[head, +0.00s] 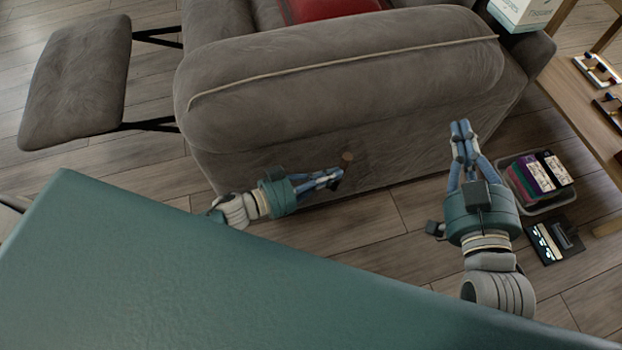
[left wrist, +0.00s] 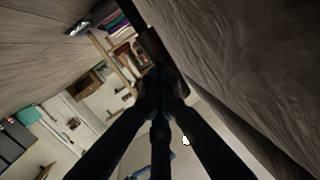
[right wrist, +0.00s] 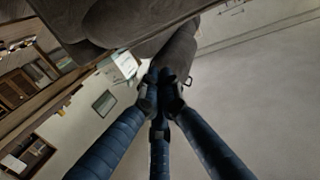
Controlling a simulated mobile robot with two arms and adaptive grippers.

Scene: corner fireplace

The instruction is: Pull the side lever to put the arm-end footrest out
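The grey sofa (head: 330,95) fills the middle of the head view, its arm-end side facing me. The footrest (head: 78,80), a grey pad on black struts, stands out from the sofa's left end. The side lever (head: 347,156) is a small brown knob low on that side. My left gripper (head: 339,174) is shut, its tips just below and beside the knob; I cannot tell whether they touch it. A dark brown piece, likely the lever, shows beyond the tips in the left wrist view (left wrist: 152,45). My right gripper (head: 461,124) is shut and empty, near the sofa side's right part.
A clear bin of coloured cases (head: 540,207) and a dark flat item (head: 554,240) lie on the floor at right. A wooden table (head: 580,100) stands at the right edge. A white box (head: 523,12) is at the top right. Wood floor below the sofa is mostly clear.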

